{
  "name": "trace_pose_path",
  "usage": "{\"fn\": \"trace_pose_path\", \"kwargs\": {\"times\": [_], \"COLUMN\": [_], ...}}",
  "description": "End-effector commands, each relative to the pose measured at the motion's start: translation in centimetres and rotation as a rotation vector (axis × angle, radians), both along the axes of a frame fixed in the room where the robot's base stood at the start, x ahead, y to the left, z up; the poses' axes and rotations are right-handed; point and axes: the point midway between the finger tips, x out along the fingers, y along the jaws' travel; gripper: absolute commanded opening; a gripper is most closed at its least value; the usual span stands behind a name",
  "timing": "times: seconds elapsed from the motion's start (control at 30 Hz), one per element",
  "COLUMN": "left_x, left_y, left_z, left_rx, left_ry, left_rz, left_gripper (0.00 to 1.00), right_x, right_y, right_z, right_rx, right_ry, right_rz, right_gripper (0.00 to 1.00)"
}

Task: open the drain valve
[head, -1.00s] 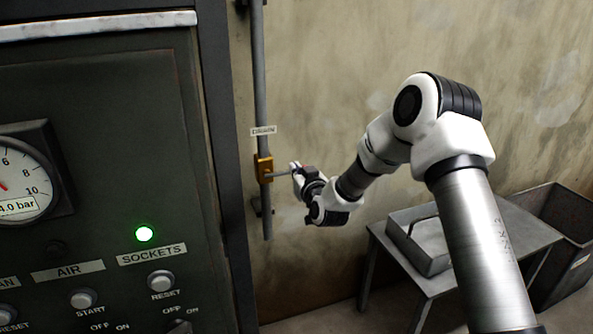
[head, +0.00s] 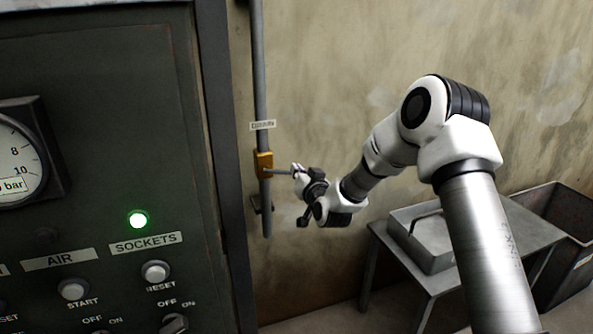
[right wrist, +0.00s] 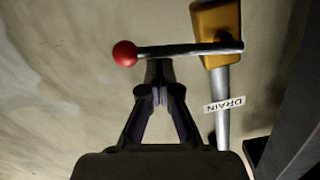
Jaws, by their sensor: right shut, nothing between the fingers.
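The drain valve has a yellow-orange body (head: 263,164) on a vertical grey pipe, below a DRAIN label (head: 262,125). Its metal lever (head: 280,172) points right, across the pipe. In the right wrist view the lever (right wrist: 185,50) ends in a red ball (right wrist: 125,53), and the yellow body (right wrist: 217,30) is at the top. My right gripper (head: 297,170) is at the lever's outer part. In the right wrist view its closed fingertips (right wrist: 158,72) are beside the lever, between ball and body, with nothing held. I cannot tell whether they touch it. My left gripper is out of view.
A dark control panel (head: 90,120) with a gauge, buttons and a lit green lamp (head: 138,220) stands left of the pipe. A metal table (head: 480,262) with a tray (head: 425,250) and a dark bin (head: 560,235) are at lower right. The wall around the valve is clear.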

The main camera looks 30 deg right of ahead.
Motion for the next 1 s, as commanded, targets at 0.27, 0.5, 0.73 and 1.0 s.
{"fn": "trace_pose_path", "kwargs": {"times": [0.27, 0.5, 0.73, 1.0], "left_x": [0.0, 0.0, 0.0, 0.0], "left_y": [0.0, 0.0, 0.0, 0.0], "left_z": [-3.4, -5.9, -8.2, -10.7], "left_rx": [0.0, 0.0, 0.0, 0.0], "left_ry": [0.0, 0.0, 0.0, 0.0], "left_rz": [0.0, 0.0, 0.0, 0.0], "left_gripper": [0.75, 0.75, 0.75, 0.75], "right_x": [0.1, 0.2, 0.4, 0.7], "right_y": [0.3, 0.9, 1.8, 3.2], "right_z": [-2.6, -4.1, -5.5, -6.6], "right_rx": [0.251, 0.472, 0.684, 0.93], "right_ry": [-0.06, -0.114, -0.164, -0.223], "right_rz": [0.001, 0.002, 0.002, 0.002], "right_gripper": [0.0, 0.0, 0.0, 0.0]}}
